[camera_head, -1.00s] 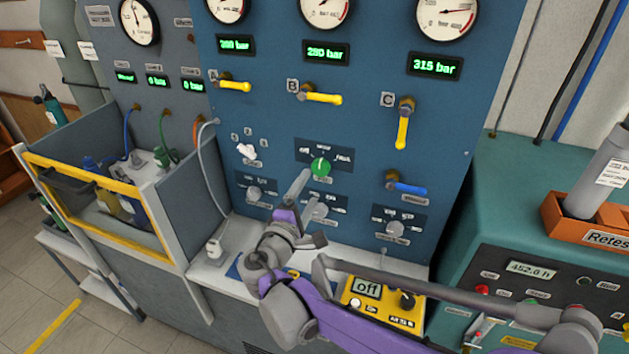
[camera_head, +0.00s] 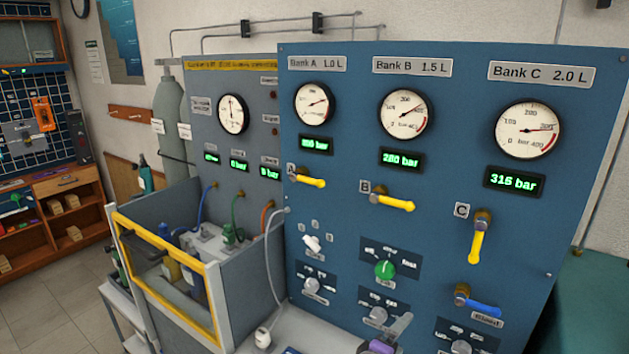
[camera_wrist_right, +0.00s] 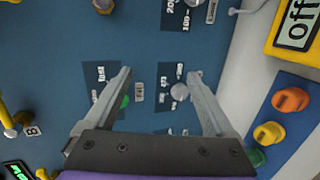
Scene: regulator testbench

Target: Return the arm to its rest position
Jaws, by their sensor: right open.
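My right gripper (camera_head: 399,327) shows only in part at the bottom edge of the head view, in front of the lower part of the blue panel (camera_head: 335,222); most of the arm is out of frame. In the right wrist view the gripper (camera_wrist_right: 160,74) has its two grey fingers wide apart with nothing between them. The panel face is beyond them, with a green knob (camera_wrist_right: 125,101) near the left finger and a grey knob (camera_wrist_right: 180,91) near the right finger. My left gripper is not in view.
The panel carries yellow lever handles (camera_head: 396,201), a green knob (camera_head: 385,270) and a blue lever (camera_head: 482,308). A yellow-framed bin (camera_head: 213,305) stands left. The wrist view shows a yellow box (camera_wrist_right: 275,45) and a blue plate with coloured knobs (camera_wrist_right: 291,99).

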